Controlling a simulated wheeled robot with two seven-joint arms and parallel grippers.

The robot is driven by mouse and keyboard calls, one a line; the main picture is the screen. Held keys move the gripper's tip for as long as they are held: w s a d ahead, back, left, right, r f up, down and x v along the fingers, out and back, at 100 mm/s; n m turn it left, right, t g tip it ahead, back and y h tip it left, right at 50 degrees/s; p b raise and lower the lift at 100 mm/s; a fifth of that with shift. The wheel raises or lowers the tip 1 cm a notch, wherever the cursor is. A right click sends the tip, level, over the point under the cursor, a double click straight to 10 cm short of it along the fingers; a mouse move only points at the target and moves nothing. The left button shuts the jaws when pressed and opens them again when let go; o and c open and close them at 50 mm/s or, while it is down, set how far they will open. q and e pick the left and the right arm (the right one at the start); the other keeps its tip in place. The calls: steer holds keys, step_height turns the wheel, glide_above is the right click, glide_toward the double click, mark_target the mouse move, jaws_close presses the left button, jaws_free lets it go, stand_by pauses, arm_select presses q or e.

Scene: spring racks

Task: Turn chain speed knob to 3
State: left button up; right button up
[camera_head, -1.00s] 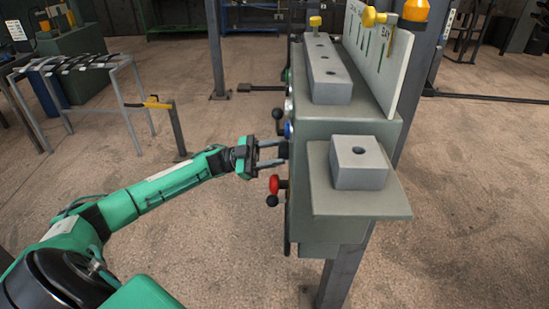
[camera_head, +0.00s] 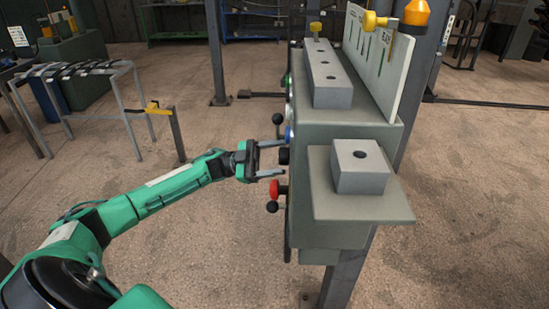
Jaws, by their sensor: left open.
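A black knob (camera_head: 284,156) sticks out of the left-facing side of the grey-green machine (camera_head: 350,242); it is probably the chain speed knob, but its scale and pointer cannot be read from here. My left gripper (camera_head: 277,159) comes in from the left, with its two fingers spread one above the other. The fingertips are at the knob's left, one higher and one lower than it. The gripper is open and holds nothing; whether a finger touches the knob cannot be told. My right gripper is not in view.
A red knob (camera_head: 276,190) with a black ball below it sits just under the gripper. A black ball lever (camera_head: 278,118) and a blue button (camera_head: 289,134) are above. A grey block (camera_head: 360,180) sits on the machine's ledge. A metal rack (camera_head: 130,95) stands at left.

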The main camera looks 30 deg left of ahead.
arm_select(q)
steer(key=b+v, duration=0.3)
steer(key=v, duration=1)
steer(key=shift+a+f, duration=0.25)
steer(key=shift+a, duration=0.1)
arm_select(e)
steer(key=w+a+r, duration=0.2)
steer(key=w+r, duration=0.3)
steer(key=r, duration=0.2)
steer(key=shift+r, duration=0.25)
arm_select(q)
steer(key=shift+s, duration=0.1)
